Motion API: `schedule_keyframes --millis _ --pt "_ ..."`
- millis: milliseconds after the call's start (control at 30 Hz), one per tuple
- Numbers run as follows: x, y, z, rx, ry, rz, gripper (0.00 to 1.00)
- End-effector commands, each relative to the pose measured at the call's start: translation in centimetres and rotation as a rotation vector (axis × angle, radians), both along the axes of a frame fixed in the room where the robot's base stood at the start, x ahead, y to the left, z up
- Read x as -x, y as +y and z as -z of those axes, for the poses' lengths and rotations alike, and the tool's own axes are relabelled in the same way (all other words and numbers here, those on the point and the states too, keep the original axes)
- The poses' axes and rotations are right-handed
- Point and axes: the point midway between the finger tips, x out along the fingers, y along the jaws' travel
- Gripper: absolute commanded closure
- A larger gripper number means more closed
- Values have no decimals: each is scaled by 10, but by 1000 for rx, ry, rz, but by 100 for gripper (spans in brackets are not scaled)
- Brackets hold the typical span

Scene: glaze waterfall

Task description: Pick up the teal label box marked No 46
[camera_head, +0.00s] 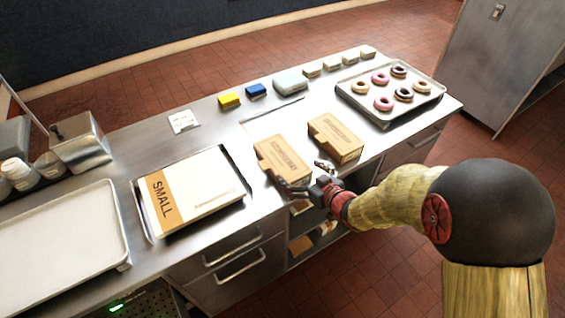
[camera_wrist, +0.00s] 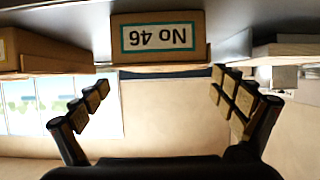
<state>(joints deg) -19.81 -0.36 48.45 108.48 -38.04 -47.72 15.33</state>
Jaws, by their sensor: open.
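The label box marked No 46 (camera_wrist: 160,58) is a brown cardboard box. Its white label has a teal border and reads upside down at the top middle of the wrist view. It appears to be the left (camera_head: 283,158) of two brown boxes near the counter's front edge in the head view, where its label is hidden. My gripper (camera_head: 307,178) is at the counter's front edge, close to this box. It is open and empty. In the wrist view its fingers (camera_wrist: 160,84) are spread to either side, with the box between and beyond them.
A second brown box (camera_head: 336,138) stands close to the right, with another brown box at the wrist view's left edge (camera_wrist: 45,52). A tray with a SMALL box (camera_head: 195,195) lies left. A donut tray (camera_head: 372,112) is at right. Blue and yellow blocks sit behind.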

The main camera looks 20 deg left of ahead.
Motion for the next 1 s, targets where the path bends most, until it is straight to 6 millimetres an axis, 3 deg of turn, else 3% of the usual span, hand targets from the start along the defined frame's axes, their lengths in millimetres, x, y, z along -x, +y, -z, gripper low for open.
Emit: schedule_keyframes --millis 600,900,1000 --pt "-42 52 25 -3 -1 -3 0" --pt "-45 56 26 -3 -1 -2 0" --pt "-45 56 26 -3 -2 -1 5"
